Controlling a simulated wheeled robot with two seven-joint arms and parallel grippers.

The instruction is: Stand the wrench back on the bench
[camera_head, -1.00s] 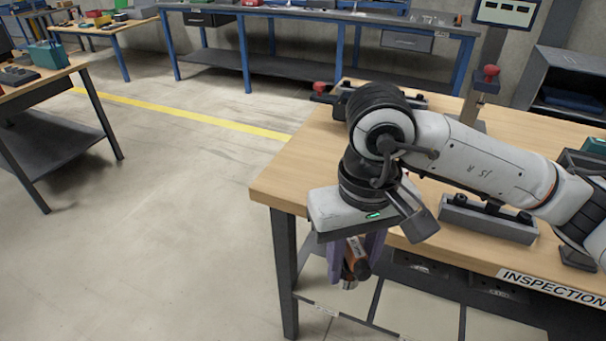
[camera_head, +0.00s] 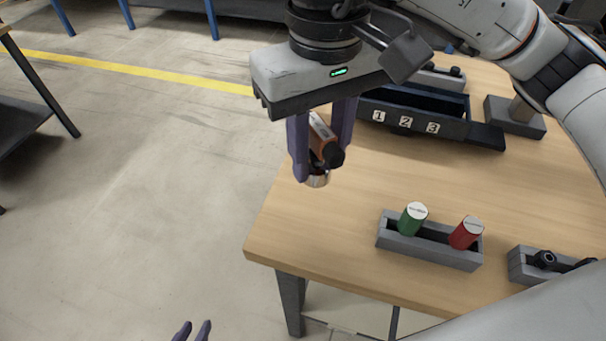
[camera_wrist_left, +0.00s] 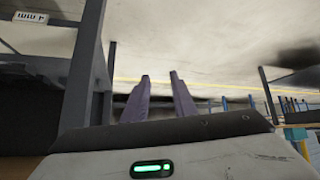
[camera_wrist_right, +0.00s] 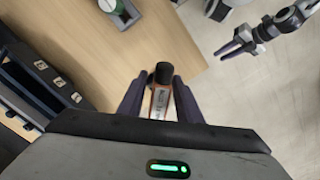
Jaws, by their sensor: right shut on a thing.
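My right gripper (camera_head: 322,165) is shut on the wrench (camera_head: 318,135), an orange and black tool with a metal end. The right wrist view shows the wrench (camera_wrist_right: 160,98) between the fingers, black end outward. The wooden bench (camera_head: 335,225) lies below and to the right. My left gripper (camera_head: 192,333) shows only its fingertips at the bottom of the head view. It is open and empty in the left wrist view (camera_wrist_left: 159,80).
A grey holder (camera_head: 430,252) with a green and a red cylinder stands near the bench front. Another grey holder (camera_head: 520,265) is to its right. A dark bin (camera_head: 430,125) numbered 1, 2, 3 stands farther back. The bench's left part is bare.

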